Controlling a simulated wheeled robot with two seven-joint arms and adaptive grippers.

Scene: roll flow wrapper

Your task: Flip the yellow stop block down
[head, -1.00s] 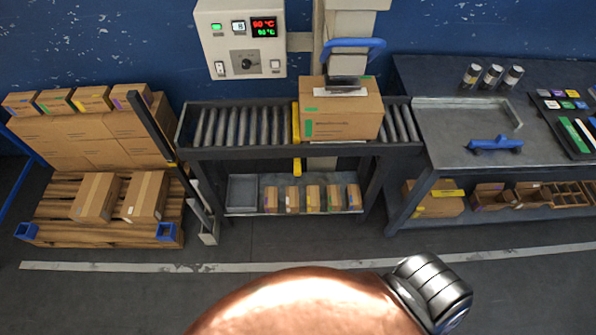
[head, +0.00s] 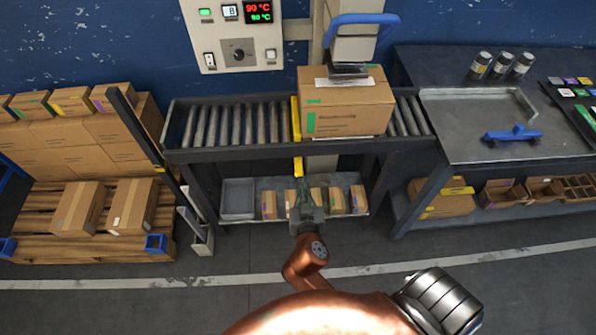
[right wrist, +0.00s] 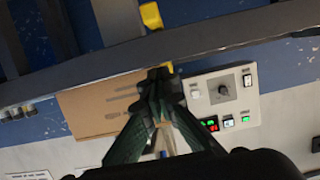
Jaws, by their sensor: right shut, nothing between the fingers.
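The yellow stop block (head: 296,119) stands upright across the roller conveyor, against the left side of a cardboard box. A yellow piece (head: 298,167) also hangs below the conveyor's front rail. My right gripper (head: 302,186) is shut and empty, pointing up just below that yellow piece and in front of the lower shelf. In the right wrist view the shut fingers (right wrist: 160,78) lie near the dark rail, with yellow (right wrist: 151,16) showing beyond it. I cannot tell whether the fingers touch anything. My left gripper is not in view.
The cardboard box (head: 345,104) sits on the roller conveyor (head: 235,153) under a blue-handled head (head: 350,45). Small boxes and a grey tray (head: 238,199) fill the lower shelf. A control box (head: 234,35) hangs behind; a workbench (head: 465,140) stands right, a loaded pallet (head: 120,240) left.

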